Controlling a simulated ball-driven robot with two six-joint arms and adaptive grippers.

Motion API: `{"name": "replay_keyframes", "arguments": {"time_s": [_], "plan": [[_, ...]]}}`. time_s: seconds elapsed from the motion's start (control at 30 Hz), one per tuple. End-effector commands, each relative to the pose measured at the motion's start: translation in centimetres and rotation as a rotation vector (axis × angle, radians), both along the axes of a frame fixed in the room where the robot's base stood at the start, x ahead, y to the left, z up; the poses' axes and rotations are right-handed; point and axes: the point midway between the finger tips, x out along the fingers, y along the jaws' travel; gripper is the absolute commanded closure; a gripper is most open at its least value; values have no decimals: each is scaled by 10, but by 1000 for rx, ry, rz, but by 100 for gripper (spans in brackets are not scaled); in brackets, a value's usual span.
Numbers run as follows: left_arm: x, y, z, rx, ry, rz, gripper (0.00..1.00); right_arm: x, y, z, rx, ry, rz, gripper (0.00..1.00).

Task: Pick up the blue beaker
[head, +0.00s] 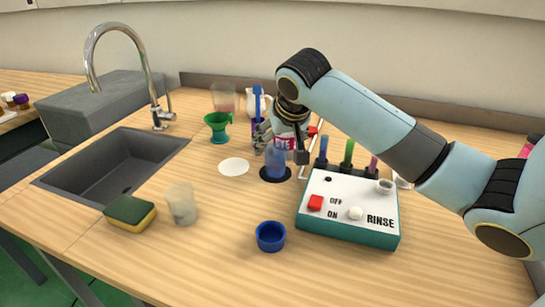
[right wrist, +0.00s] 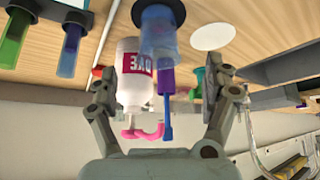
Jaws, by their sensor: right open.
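A translucent blue beaker (head: 276,164) stands upright on a dark round mat (head: 289,174) near the middle of the table. It also shows at the top of the right wrist view (right wrist: 158,38). My right gripper (head: 281,148) is open and empty, right at the beaker. In the right wrist view my gripper's fingers (right wrist: 160,85) are spread wide, with the beaker lying between their lines, just ahead of the tips. I see no finger touching it. A darker blue cup (head: 270,236) stands apart at the front. My left gripper is in neither view.
A white bottle with a pink label (right wrist: 132,80) stands close behind the beaker. The rinse box (head: 349,208) with coloured tubes is to the right. A white disc (head: 234,167), a green cup (head: 218,126), a cloudy beaker (head: 181,203) and a sponge (head: 130,211) are left, near the sink (head: 112,165).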

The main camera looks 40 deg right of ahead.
Motion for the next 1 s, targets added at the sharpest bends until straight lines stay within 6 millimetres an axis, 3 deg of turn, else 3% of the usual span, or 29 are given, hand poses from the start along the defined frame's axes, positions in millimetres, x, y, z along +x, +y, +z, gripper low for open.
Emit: {"name": "replay_keyframes", "arguments": {"time_s": [0.1, 0.23, 0.57, 0.87, 1.0], "plan": [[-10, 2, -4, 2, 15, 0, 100, 9, -5, -17, 1, 1, -1, 17], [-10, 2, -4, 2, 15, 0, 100, 14, -8, -25, 1, 0, 1, 17], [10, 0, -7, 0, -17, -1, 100, 35, -21, -63, 0, 1, -1, 17], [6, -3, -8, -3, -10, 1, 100, 38, -22, -67, 0, 0, 0, 17], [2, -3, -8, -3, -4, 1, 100, 38, -22, -67, 0, 0, 0, 35]]}}
